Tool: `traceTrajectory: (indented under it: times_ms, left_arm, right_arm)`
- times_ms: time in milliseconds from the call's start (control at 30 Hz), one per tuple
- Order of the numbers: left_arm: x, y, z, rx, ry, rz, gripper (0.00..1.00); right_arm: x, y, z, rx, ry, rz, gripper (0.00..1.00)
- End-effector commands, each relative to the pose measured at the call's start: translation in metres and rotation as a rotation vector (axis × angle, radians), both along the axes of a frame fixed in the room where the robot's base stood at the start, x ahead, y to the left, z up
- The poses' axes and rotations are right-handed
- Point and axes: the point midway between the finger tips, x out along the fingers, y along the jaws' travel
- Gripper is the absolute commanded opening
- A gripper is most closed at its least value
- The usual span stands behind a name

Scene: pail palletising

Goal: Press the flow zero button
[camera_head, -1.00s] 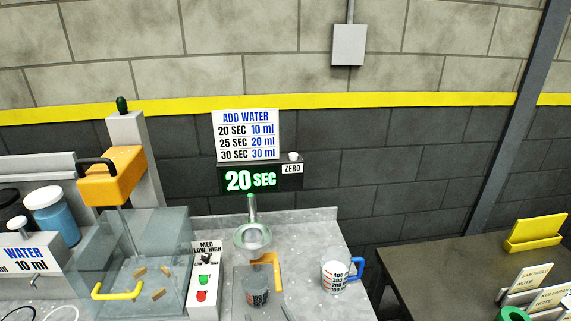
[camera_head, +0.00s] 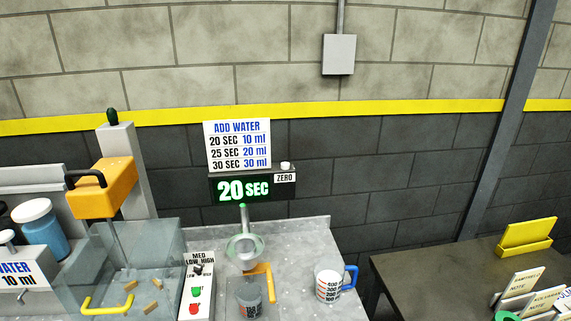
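The flow zero button is a small white knob (camera_head: 285,166) on top of the black timer box, just above its ZERO label (camera_head: 285,178). The timer display (camera_head: 243,190) reads 20 SEC in green. Below it a funnel-like ring (camera_head: 245,248) stands over a clear cup (camera_head: 246,298) with grey contents, beside an orange handle (camera_head: 262,278). Neither of my grippers shows in the head view.
The ADD WATER chart (camera_head: 238,145) stands behind the timer. A control box (camera_head: 197,290) with green and red buttons and a clear-walled mixer (camera_head: 125,275) are to the left. A measuring jug (camera_head: 328,284) stands right. A dark table (camera_head: 420,270) is further right.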

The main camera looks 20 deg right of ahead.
Motion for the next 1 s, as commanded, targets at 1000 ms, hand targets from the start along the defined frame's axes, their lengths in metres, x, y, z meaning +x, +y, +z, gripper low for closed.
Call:
traceTrajectory:
  times_ms: [1000]
  left_arm:
    - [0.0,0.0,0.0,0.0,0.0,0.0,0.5]
  right_arm:
    - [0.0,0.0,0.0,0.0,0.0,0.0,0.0]
